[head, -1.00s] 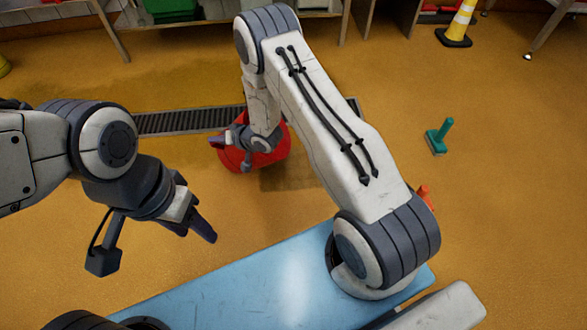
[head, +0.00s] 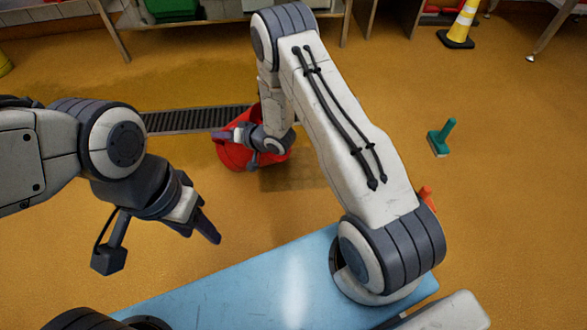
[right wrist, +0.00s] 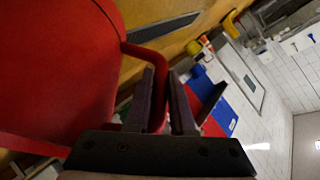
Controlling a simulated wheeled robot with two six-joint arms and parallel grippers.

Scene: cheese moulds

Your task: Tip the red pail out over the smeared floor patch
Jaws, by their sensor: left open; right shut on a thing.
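The red pail (head: 236,156) is in the middle of the head view, partly hidden behind my right gripper (head: 228,136) and forearm. It looks tilted; its contents cannot be seen. In the right wrist view the pail's red wall (right wrist: 55,70) fills the left, and its red handle (right wrist: 150,55) runs between the fingers of my right gripper (right wrist: 163,90), which is shut on it. My left gripper (head: 212,232) is open and empty, apart from the pail, nearer to me. A darker floor patch (head: 290,178) lies beside the pail; whether it is smear or shadow is unclear.
A floor drain grate (head: 190,121) runs beside the pail. A green brush (head: 440,138) stands on the floor at the right, and a yellow-white cone (head: 461,25) stands behind it. Tables line the back. The ochre floor between is mostly clear.

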